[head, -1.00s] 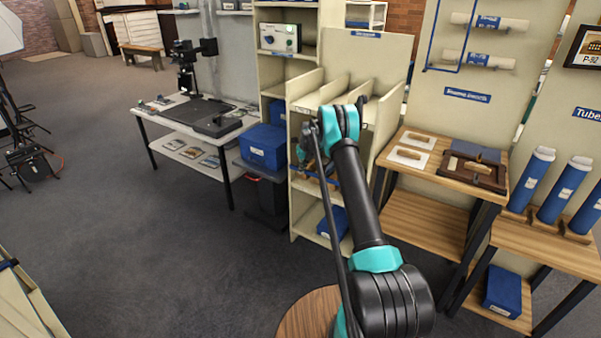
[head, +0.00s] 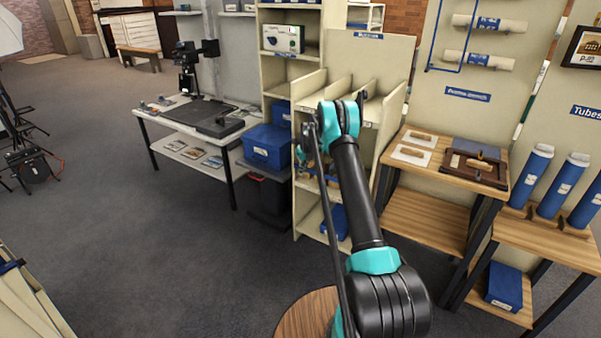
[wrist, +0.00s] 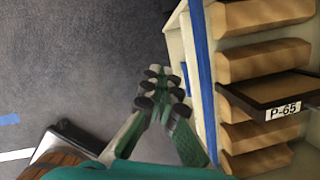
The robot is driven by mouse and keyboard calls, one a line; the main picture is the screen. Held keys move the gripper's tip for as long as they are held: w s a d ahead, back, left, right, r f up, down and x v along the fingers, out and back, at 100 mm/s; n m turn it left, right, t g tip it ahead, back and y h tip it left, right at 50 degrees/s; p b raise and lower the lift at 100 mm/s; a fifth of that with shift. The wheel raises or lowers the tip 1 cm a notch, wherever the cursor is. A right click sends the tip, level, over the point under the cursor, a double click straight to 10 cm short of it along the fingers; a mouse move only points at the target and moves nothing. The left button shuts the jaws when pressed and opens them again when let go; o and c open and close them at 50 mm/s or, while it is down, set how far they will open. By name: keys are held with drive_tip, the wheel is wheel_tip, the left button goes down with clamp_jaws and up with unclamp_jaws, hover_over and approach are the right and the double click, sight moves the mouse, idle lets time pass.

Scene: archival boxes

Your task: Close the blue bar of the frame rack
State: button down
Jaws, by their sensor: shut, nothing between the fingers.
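The blue bar (wrist: 203,80) runs along the cream edge of the frame rack (wrist: 190,42) in the wrist view. Beside it are several wooden slot blocks (wrist: 262,60) and a dark frame (wrist: 262,98) labelled P-65. My gripper (wrist: 163,87) is shut and empty, just left of the bar in the picture, with a gap visible between them. Whether it touches the bar at any depth I cannot tell. In the head view my gripper (head: 303,152) is small and partly behind my arm, in front of the cream shelf unit (head: 306,218). The bar is not clear there.
A table with a camera stand (head: 188,75) and a blue box (head: 267,147) stand to the left. A wooden side table (head: 430,215) with flat trays and several blue tubes (head: 532,175) stand to the right. Open grey floor (head: 150,265) lies at the front left.

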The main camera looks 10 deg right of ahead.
drive_tip(key=s+r+n, duration=0.4)
drive_tip(key=s+r, duration=0.2)
drive_tip(key=r, duration=0.3)
drive_tip(key=s+r+n, duration=0.3)
drive_tip(key=s+r, duration=0.3)
drive_tip(key=r, duration=0.3)
drive_tip(key=s+d+r+n+t, duration=0.1)
drive_tip(key=s+r+n, duration=0.25)
drive_tip(key=s, duration=0.45)
drive_tip(key=s+d+r+n, duration=0.1)
drive_tip(key=s+r+n, duration=0.1)
drive_tip(key=s+n, duration=0.45)
drive_tip(key=s+f+n, duration=0.2)
drive_tip(key=s+n, duration=0.4)
drive_tip(key=s, duration=1.1)
drive_tip(key=s+d+f+n+h, duration=0.1)
drive_tip(key=s+f+n, duration=0.2)
drive_tip(key=s, duration=1.4)
drive_tip(key=n, duration=0.4)
drive_tip(key=shift+d+n+t, duration=0.25)
drive_tip(key=shift+n+t, duration=0.05)
drive_tip(key=shift+t, duration=0.1)
drive_tip(key=shift+f, duration=0.1)
